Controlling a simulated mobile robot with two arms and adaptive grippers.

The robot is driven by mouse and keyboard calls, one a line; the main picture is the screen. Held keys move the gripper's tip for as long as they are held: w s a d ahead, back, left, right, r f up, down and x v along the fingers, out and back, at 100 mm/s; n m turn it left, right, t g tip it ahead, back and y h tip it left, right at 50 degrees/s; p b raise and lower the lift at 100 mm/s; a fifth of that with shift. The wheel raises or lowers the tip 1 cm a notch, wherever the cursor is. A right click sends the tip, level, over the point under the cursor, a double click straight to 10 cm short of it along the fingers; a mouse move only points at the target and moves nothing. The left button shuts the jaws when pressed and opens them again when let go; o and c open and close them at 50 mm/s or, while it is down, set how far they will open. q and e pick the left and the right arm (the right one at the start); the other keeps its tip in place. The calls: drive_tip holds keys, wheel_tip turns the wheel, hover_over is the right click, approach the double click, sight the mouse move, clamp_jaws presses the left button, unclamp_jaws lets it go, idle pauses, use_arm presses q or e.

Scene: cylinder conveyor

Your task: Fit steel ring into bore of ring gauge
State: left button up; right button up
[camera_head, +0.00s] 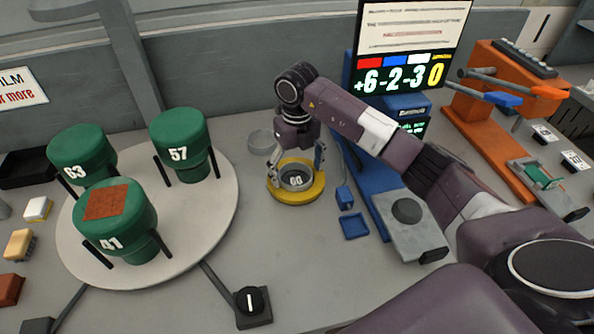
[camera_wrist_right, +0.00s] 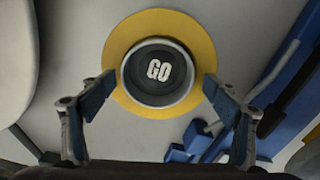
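The ring gauge is a yellow disc (camera_head: 287,197) lying on the table in the head view. It also fills the upper middle of the right wrist view (camera_wrist_right: 122,84). A grey steel ring (camera_head: 294,189) sits at its centre, around a dark face marked GO; in the right wrist view the ring (camera_wrist_right: 166,101) looks roughly centred. I cannot tell how deep it sits. My right gripper (camera_head: 297,168) is over the gauge. Its fingers (camera_wrist_right: 157,84) stand apart on either side of the ring, with a small gap on each side. My left gripper is not in view.
A grey round piece (camera_head: 262,142) stands just behind the gauge. A blue stand (camera_head: 374,180) with screens is close on the right, with small blue parts (camera_head: 355,226) nearby. A round turntable (camera_head: 190,240) carrying green cylinders is on the left. A black knob (camera_head: 251,301) is in front.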

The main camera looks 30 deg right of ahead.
drive_tip(key=shift+a+r, duration=0.1)
drive_tip(key=shift+r, duration=0.3)
drive_tip(key=shift+w+r, duration=0.1)
drive_tip(key=shift+r, duration=0.25)
wheel_tip(320, 180, up, 11)
drive_tip(key=b, duration=0.1)
